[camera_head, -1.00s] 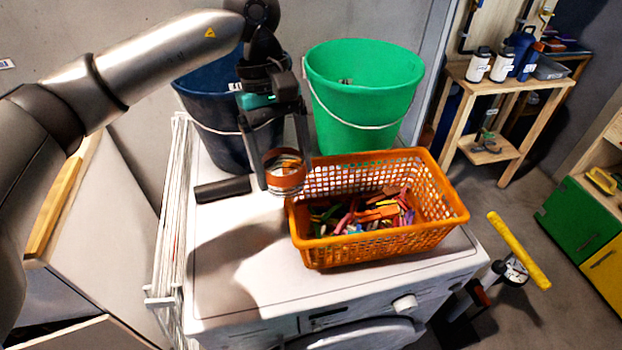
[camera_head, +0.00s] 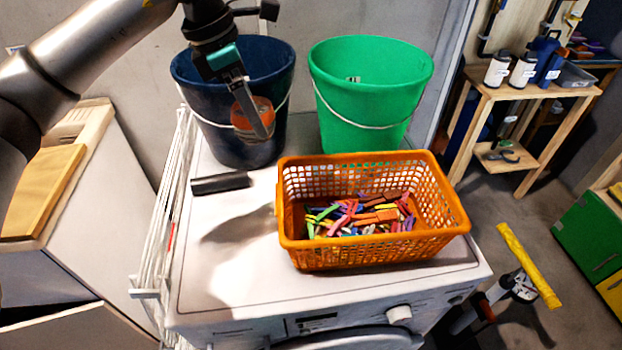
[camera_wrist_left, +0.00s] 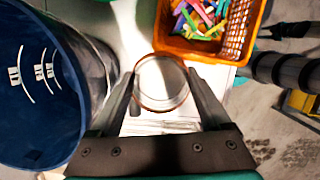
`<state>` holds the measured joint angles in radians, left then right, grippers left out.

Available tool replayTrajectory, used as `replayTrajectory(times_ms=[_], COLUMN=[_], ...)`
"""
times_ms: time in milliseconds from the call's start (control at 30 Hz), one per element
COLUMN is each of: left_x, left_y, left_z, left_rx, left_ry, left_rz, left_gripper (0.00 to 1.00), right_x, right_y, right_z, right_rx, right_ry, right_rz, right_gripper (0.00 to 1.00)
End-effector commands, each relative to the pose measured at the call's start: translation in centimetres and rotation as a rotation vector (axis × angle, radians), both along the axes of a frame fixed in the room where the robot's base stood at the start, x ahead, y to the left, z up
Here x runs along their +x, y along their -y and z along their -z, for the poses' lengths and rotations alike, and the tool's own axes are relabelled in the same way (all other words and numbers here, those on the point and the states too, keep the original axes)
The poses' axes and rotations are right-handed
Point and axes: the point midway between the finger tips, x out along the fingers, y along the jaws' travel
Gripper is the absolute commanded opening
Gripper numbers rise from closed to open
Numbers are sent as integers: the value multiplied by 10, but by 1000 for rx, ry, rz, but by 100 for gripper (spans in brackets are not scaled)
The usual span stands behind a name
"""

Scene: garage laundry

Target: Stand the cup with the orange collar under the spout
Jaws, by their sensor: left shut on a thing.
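My left gripper (camera_head: 254,118) is shut on the cup with the orange collar (camera_head: 243,116). It holds the cup up in the air, in front of the dark blue bucket in the head view. A finger covers part of the cup there, and the orange collar is its clearest part. In the left wrist view the cup (camera_wrist_left: 160,72) shows as a round rim between the two fingers (camera_wrist_left: 160,95). I cannot tell what is inside it. No spout can be made out in these views. My right gripper is not in view.
A white washing machine (camera_head: 225,285) carries an orange basket (camera_head: 375,255) of clothes pegs, a green bucket (camera_head: 368,95), the dark blue bucket (camera_head: 190,90) and a black bar (camera_head: 220,184). A white drying rack (camera_head: 158,245) stands left. The machine's front left top is clear.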

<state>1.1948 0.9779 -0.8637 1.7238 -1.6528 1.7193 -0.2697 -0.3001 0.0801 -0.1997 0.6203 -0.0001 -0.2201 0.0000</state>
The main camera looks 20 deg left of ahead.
Motion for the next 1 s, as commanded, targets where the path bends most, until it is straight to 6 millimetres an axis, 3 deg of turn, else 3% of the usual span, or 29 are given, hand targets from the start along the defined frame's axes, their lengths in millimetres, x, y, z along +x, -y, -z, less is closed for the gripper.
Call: replayTrajectory(times_ms=[267,367,800,1000], left_x=[7,8,7,7], left_y=[-11,-12,-12,-12], left_z=[-5,2,114,147], left_rx=[-1,0,1,0], left_ry=[1,-2,-6,-2], left_rz=[-184,-202,-203,-203], left_gripper=[20,20,20,20], right_x=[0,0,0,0], right_y=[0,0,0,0], right_z=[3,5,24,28], right_rx=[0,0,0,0], right_ry=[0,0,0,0], right_rz=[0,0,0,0], right_gripper=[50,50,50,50])
